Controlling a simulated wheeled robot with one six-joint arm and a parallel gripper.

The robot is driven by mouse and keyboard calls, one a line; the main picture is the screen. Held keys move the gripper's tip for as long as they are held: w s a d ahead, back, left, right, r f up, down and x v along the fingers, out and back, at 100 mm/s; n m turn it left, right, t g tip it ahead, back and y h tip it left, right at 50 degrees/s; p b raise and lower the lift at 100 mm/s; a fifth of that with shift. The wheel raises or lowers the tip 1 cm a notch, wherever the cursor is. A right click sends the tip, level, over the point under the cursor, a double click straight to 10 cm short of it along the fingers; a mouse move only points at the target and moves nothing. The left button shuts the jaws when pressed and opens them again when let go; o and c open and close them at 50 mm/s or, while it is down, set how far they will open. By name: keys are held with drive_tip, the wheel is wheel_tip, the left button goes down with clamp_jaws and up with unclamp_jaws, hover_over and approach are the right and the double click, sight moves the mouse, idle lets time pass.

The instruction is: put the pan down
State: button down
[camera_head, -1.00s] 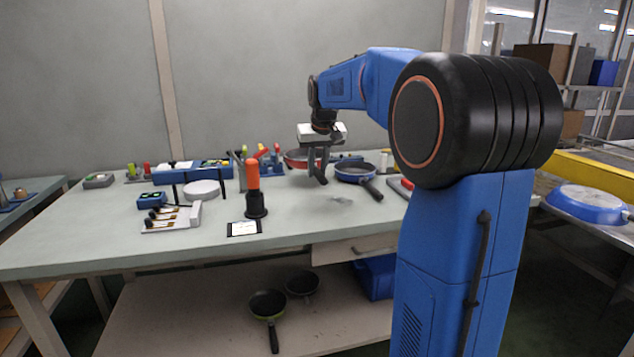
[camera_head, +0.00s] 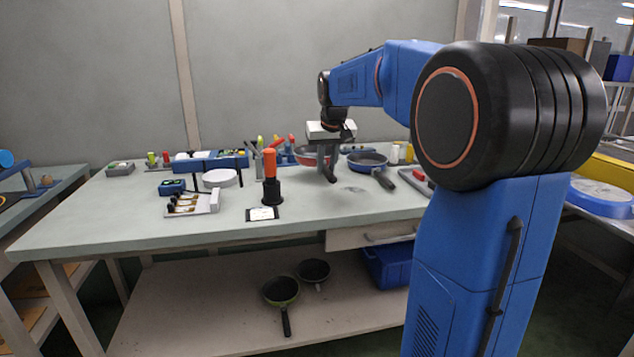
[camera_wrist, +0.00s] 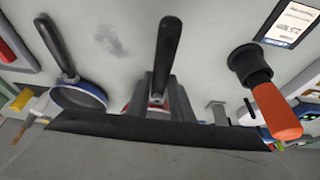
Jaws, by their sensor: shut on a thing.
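A red pan (camera_head: 303,156) is at the back of the workbench, partly hidden behind my gripper (camera_head: 328,172). In the wrist view, my gripper (camera_wrist: 168,98) is shut on the pan's dark handle (camera_wrist: 166,48), which points away from the fingers. A bit of the red rim (camera_wrist: 127,107) shows beside the fingers. I cannot tell whether the pan touches the bench. A blue pan (camera_head: 367,159) with a dark handle sits just right of it and also shows in the wrist view (camera_wrist: 80,98).
The workbench (camera_head: 130,220) has free room at its front. An orange-and-black tool (camera_head: 270,175) stands by a small label card (camera_head: 262,213). A white disc (camera_head: 220,178) and a brush tray (camera_head: 193,203) are further left. Two pans, one green (camera_head: 281,291), lie on the lower shelf (camera_head: 180,320).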

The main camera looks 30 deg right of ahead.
drive_tip(key=shift+f, duration=2.9)
drive_tip(key=c, duration=1.6)
unclamp_jaws()
drive_tip(key=shift+o, duration=0.2)
drive_tip(key=shift+r, duration=0.1)
drive_tip(key=v, duration=1.2)
drive_tip(key=shift+s+a, duration=0.1)
